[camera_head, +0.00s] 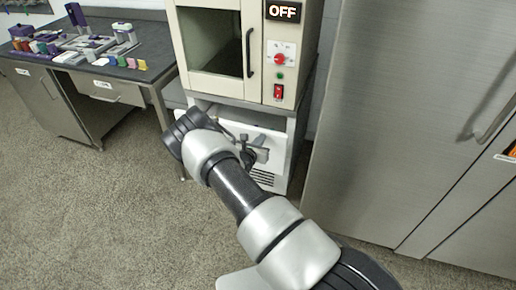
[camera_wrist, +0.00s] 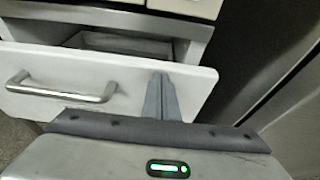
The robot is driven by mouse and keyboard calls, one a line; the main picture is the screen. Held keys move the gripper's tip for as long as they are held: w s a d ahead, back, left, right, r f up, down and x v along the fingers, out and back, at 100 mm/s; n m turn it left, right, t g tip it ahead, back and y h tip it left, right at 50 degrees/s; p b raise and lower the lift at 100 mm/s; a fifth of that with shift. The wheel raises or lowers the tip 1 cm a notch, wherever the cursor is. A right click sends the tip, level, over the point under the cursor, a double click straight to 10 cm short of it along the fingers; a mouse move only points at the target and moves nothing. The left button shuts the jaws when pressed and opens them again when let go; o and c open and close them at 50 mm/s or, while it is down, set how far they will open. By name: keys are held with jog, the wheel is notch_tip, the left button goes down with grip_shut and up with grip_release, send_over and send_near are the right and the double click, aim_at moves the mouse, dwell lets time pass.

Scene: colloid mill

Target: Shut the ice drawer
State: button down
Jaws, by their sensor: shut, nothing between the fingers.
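The ice drawer (camera_wrist: 130,75) has a white front with a metal bar handle (camera_wrist: 60,88) at the left in the wrist view. It stands partly open: its dark inside (camera_wrist: 118,44) shows behind the top edge of the front. My gripper (camera_wrist: 160,78) is shut and empty. Its fingers are in front of the drawer front, right of the handle, with the tips near the top edge. I cannot tell if they touch it. In the head view my gripper (camera_head: 260,155) is at the white ice machine (camera_head: 268,178), and my arm hides much of the drawer.
A cream oven-like cabinet (camera_head: 225,45) with an OFF display stands above the ice machine. A tall steel cabinet (camera_head: 400,110) stands close on the right. A dark-topped bench (camera_head: 120,72) with small coloured items is at the left. The floor (camera_head: 100,220) at the left is clear.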

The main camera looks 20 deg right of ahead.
jog(key=w+d+b, duration=0.5)
jog(key=w+d, duration=0.1)
jog(key=w, duration=0.2)
jog(key=shift+w+r, duration=0.2)
jog(key=shift+r, duration=0.1)
